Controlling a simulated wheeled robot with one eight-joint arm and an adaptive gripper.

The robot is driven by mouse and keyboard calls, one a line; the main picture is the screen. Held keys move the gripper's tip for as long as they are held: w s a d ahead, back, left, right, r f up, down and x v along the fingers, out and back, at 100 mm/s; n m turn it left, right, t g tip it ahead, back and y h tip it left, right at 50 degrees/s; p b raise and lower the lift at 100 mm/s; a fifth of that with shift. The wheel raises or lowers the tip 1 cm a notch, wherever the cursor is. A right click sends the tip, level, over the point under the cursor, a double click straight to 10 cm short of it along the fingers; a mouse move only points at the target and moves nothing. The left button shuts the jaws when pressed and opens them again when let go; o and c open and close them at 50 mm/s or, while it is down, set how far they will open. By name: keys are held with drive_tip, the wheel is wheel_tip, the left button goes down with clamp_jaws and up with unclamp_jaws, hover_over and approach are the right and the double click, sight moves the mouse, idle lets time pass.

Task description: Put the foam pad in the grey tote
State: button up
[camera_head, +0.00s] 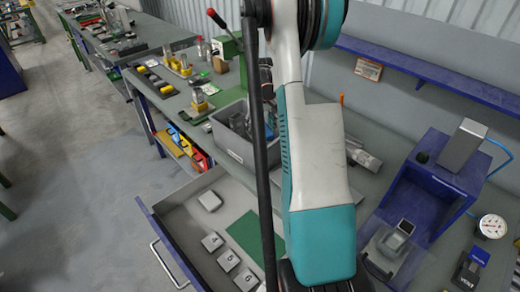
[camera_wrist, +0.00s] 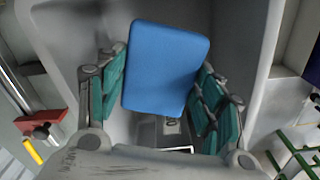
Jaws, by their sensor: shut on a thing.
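The blue foam pad (camera_wrist: 168,52) is between the teal-padded fingers of my gripper (camera_wrist: 161,78) in the wrist view. The gripper is shut on it, and the pad stands out beyond the fingertips. The grey tote's walls (camera_wrist: 245,45) rise on both sides of the pad and fingers, so the pad is over or inside the tote; its height above the floor is unclear. In the head view the grey tote (camera_head: 230,145) stands on the bench left of my arm, with dark shapes inside it.
An open drawer (camera_head: 185,187) below the bench holds several pale blocks, some numbered, and a green sheet (camera_head: 244,233). A blue stand (camera_head: 436,182) and a dial gauge (camera_head: 491,226) are on the right. A red-knobbed lever (camera_head: 216,19) rises behind the tote.

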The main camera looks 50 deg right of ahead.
wheel_tip(320, 180, down, 11)
drive_tip(key=shift+r+b, duration=0.2)
drive_tip(key=shift+b, duration=0.45)
drive_tip(key=shift+f, duration=0.2)
drive_tip(key=o, duration=0.7)
drive_tip(key=shift+r, duration=0.1)
drive_tip(key=shift+c, duration=0.2)
wheel_tip(320, 180, up, 12)
drive_tip(key=shift+r+p, duration=0.15)
drive_tip(key=shift+p, duration=0.8)
